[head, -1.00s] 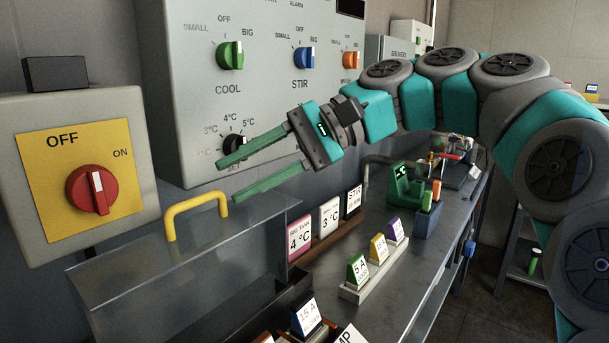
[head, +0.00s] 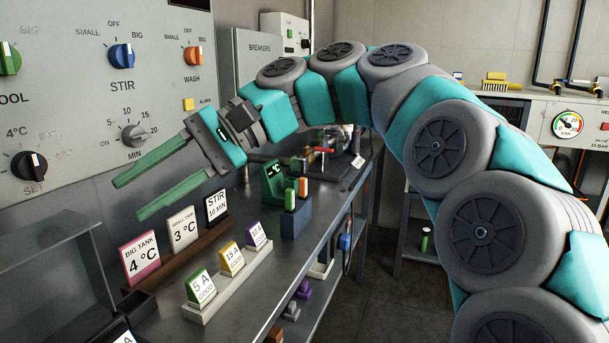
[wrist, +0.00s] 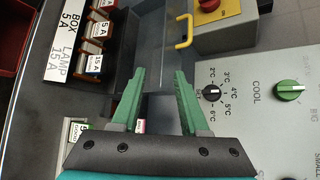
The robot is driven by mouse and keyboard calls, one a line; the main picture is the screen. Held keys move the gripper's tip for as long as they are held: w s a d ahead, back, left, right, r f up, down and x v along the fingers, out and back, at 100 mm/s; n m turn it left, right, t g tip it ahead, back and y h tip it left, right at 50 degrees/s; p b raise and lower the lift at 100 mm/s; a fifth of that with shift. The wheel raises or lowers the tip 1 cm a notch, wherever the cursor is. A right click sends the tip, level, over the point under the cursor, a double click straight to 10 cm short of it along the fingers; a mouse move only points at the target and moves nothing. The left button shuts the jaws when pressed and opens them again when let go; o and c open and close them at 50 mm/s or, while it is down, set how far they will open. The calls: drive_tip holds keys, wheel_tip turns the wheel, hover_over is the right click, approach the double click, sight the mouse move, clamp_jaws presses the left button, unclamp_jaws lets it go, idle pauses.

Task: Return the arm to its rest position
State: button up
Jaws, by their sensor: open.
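My gripper (head: 152,192) is open and empty, with two green fingers spread apart. In the head view it hangs in the air in front of the grey control panel (head: 90,85), above the bench and its cards. My teal and grey arm arches from the right side over to it. In the wrist view my gripper (wrist: 158,92) shows nothing between its fingers but the background below. No object touches the fingers in either view.
A steel bench (head: 262,268) holds a big tank card (head: 141,258), several other cards and a green device (head: 275,183). A clear cover (head: 50,265) stands at the left. A red switch (wrist: 208,5) shows in the wrist view. Open floor lies beyond the bench.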

drive_tip(key=s+d+f+m+t+h, duration=0.1)
drive_tip(key=s+d+f+t+h, duration=0.15)
drive_tip(key=d+f, duration=0.65)
drive_tip(key=s+d+f+t+h, duration=0.1)
drive_tip(key=s+d+f+h, duration=0.35)
drive_tip(key=f, duration=0.75)
drive_tip(key=s+d+f+h, duration=0.1)
drive_tip(key=s+d+f, duration=0.2)
drive_tip(key=d+f, duration=0.2)
drive_tip(key=s+d+f+h, duration=0.1)
drive_tip(key=s+d+f, duration=0.2)
drive_tip(key=d+f, duration=0.2)
drive_tip(key=s+d+f+n+h, duration=0.1)
drive_tip(key=s+d+f, duration=0.3)
drive_tip(key=d, duration=0.6)
drive_tip(key=shift+d+f+t+h, duration=0.25)
drive_tip(key=shift+f+t+h, duration=0.15)
drive_tip(key=shift+h, duration=0.2)
drive_tip(key=shift+w+a, duration=0.1)
